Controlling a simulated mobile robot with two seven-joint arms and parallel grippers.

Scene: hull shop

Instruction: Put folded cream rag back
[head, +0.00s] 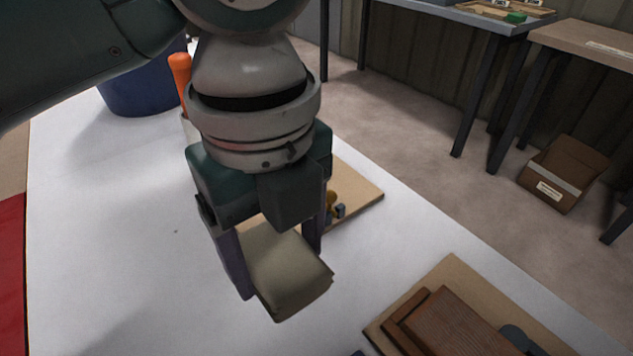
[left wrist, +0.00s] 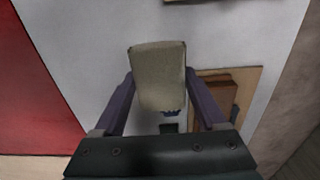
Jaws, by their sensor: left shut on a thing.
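The folded cream rag (head: 285,273) is a thick beige pad held between the fingers of my left gripper (head: 275,270). In the left wrist view the rag (left wrist: 158,75) sits between the two purple-grey fingers of the gripper (left wrist: 158,92), over the white table. It appears to be above the table top, but the exact gap is hard to tell. My right gripper is not in view.
A tan board (head: 455,272) with brown wooden blocks (head: 455,325) lies at the front right of the white table (head: 110,230). Another tan board (head: 362,192) with small items lies behind my gripper. A blue bin (head: 145,92) and an orange-handled tool (head: 180,70) stand at the back left.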

